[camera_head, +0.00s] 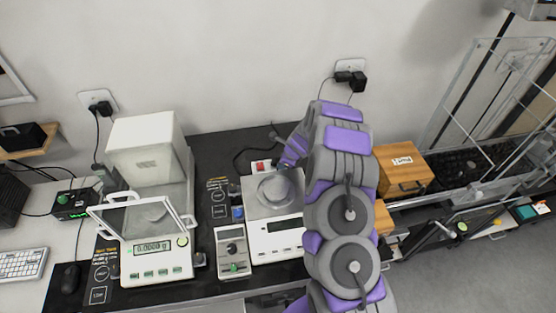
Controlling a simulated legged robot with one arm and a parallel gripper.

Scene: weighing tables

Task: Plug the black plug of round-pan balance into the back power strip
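The round-pan balance (257,206) stands on the black table, white with a round grey pan (277,191) and a dark display. A small red switch on a white body (262,166) shows at its back edge; I cannot tell whether this is the power strip. A black cable (237,159) curves behind the balance towards my gripper (279,137). My purple and grey arm covers the balance's right side. My gripper is low over the table's back, behind the balance, mostly hidden by my arm. Its fingers and the black plug cannot be made out clearly.
A second balance (157,262) with an open glass lid stands left, before a white box (146,147). A grey control unit (232,252) sits between the balances. Wooden boxes (401,166) stand right of my arm. Wall sockets (350,73) hold black plugs. The back-left tabletop (215,151) is clear.

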